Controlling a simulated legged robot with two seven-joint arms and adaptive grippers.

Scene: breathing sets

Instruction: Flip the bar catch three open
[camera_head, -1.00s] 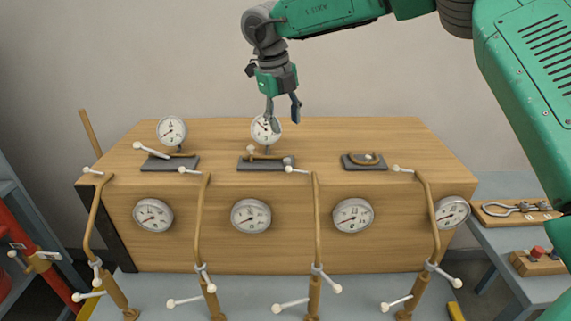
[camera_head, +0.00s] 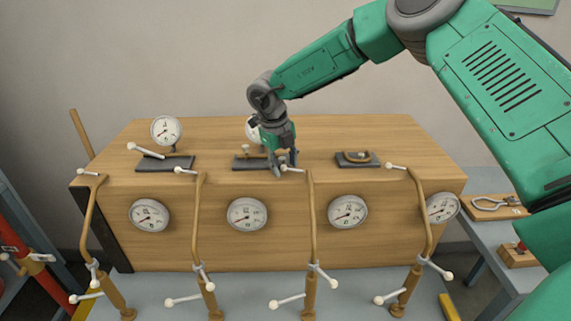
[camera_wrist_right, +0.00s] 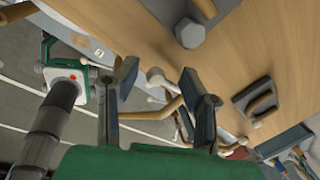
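Brass bars with white-knobbed ends stand along the front of a wooden box (camera_head: 380,230). The third bar from the left (camera_head: 314,215) has its upper white knob (camera_head: 285,169) at the box's front top edge. My right gripper (camera_head: 284,174) is low over that edge, at this knob and beside the middle dark plate (camera_head: 243,163). In the right wrist view my right gripper (camera_wrist_right: 160,85) has its fingers apart, with a white knob (camera_wrist_right: 157,77) and a brass bar (camera_wrist_right: 150,114) showing between them. I cannot tell whether they touch. My left gripper is not in view.
Two more dark plates lie on the box top, left (camera_head: 165,164) and right (camera_head: 357,159). A gauge (camera_head: 166,130) stands at the back left; other gauges line the front face.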

